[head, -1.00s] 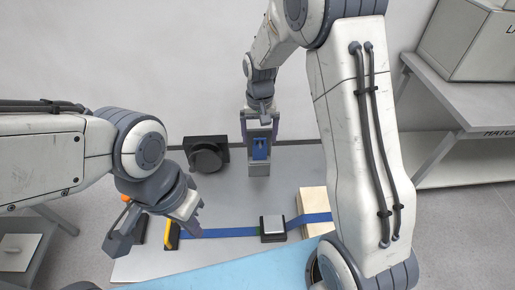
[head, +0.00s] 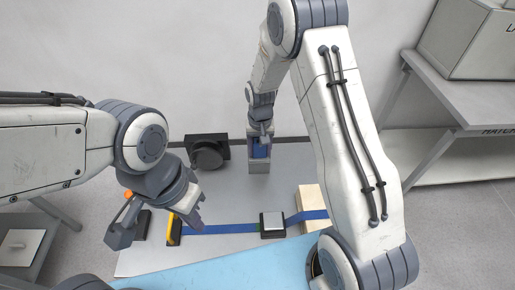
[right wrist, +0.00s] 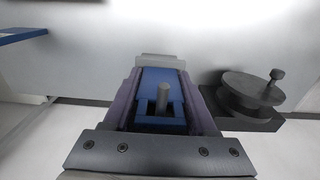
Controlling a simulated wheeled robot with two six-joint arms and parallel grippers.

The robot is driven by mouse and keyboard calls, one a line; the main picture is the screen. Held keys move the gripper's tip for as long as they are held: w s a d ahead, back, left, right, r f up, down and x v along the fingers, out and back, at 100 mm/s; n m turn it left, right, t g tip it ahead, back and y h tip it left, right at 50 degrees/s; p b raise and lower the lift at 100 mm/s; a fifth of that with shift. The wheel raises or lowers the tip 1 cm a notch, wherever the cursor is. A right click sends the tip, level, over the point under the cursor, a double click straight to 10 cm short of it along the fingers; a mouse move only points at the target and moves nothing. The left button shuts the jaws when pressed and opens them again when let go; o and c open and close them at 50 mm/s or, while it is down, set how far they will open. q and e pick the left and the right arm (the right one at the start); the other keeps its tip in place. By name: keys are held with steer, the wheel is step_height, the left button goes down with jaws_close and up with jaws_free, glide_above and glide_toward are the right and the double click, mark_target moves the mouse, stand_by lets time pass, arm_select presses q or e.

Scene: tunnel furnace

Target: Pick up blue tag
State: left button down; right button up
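The blue tag (head: 260,151) is at a grey upright stand (head: 259,166) near the back of the table. In the right wrist view the blue tag (right wrist: 149,80) lies between my right gripper's two fingers (right wrist: 162,92), with a grey pin (right wrist: 163,97) standing up at it. The fingers flank the tag closely, seemingly with a narrow gap; contact is hard to judge. In the head view my right gripper (head: 260,133) is just above the stand and partly hides the tag. My left gripper (head: 160,228) is open and empty at the table's left side.
A black block with a round knob (head: 207,153) stands left of the stand; it shows at the right in the wrist view (right wrist: 255,92). A blue strap (head: 230,229), a yellow-and-black piece (head: 174,229), a black-and-silver block (head: 272,224) and a wooden block (head: 309,203) lie in front.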

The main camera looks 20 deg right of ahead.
jaws_close()
steer(key=shift+r+b, duration=0.25)
steer(key=shift+b, duration=0.3)
steer(key=s+a+b, duration=0.1)
steer(key=s+b, duration=0.1)
steer(key=s, duration=0.6)
steer(key=s+a+b, duration=0.1)
steer(key=s+a, duration=0.1)
steer(key=s, duration=0.7)
steer(key=shift+s+a+b, duration=0.3)
steer(key=shift+b, duration=0.05)
